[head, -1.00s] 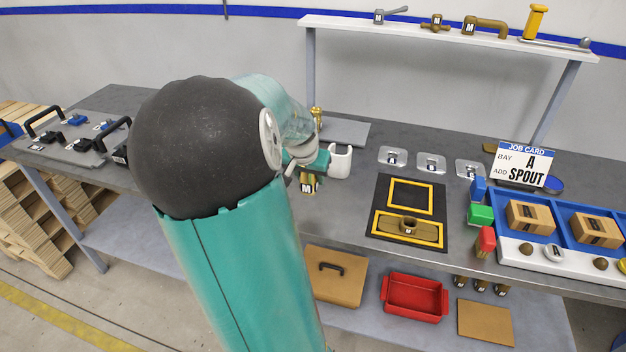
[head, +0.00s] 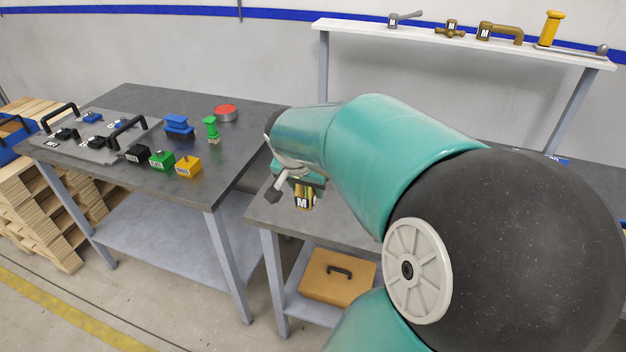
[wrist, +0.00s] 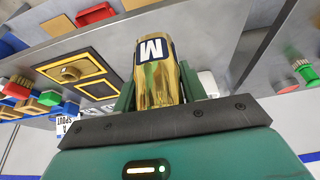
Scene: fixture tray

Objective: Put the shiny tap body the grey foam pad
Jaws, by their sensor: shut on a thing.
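The shiny brass tap body (head: 304,199), with a dark M label, is held upright below my gripper (head: 299,183) in the head view. It hangs over the near left corner of the right-hand table. In the wrist view the tap body (wrist: 157,85) sits between the two green fingers of my gripper (wrist: 158,98), which is shut on it. I cannot make out the grey foam pad now; my arm covers much of that table in the head view.
The left table (head: 245,125) holds a red round thing (head: 225,113) and several coloured blocks. A gap separates the two tables. A brown case (head: 337,277) lies on the lower shelf. The wrist view shows a black board with yellow frames (wrist: 90,66).

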